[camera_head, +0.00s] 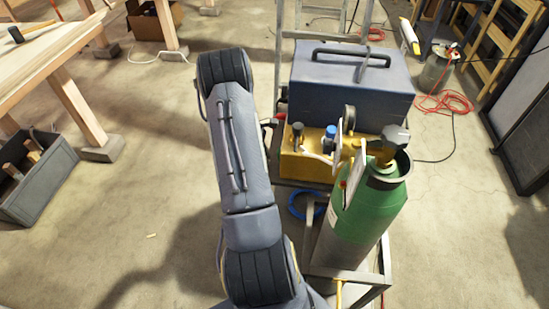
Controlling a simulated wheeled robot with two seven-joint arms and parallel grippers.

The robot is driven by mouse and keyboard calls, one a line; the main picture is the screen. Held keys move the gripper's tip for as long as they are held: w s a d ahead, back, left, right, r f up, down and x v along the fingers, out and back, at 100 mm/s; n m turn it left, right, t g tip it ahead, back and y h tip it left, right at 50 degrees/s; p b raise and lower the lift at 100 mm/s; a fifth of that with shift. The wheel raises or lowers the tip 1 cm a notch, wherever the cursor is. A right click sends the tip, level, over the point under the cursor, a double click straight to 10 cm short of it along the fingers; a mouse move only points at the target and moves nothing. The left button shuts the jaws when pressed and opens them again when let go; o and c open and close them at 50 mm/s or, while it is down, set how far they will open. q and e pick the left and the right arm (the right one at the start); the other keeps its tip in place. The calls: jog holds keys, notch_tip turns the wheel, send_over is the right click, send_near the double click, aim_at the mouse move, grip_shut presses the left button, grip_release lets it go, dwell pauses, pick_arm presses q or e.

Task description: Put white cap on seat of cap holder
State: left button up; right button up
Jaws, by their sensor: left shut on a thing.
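My left arm rises through the middle of the view. Only a small dark part of what looks like my left gripper (269,123) shows past the arm's right edge, beside the yellow box. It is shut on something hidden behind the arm. I cannot make out a white cap for certain. The yellow box (308,165) has a black-topped piece (297,134) and a blue-topped piece (330,132) on it; I cannot tell whether it is the cap holder. My right gripper is not in view.
A green gas cylinder (362,222) stands in a metal frame (345,274) right of my arm. A dark blue case (350,92) sits behind the yellow box. A wooden bench (50,48) and a grey crate (42,192) are at left. The right floor has open room.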

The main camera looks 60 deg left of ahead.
pick_arm(q)
jog(key=w+d, duration=0.1)
jog(key=w+d+p, duration=0.1)
jog(key=shift+w+d+f, duration=0.2)
jog(key=shift+w+f, duration=0.15)
jog(key=shift+a+f, duration=0.15)
jog(key=shift+f, duration=0.25)
jog(key=shift+f, duration=0.1)
jog(key=o, duration=0.9)
jog(key=shift+o, duration=0.2)
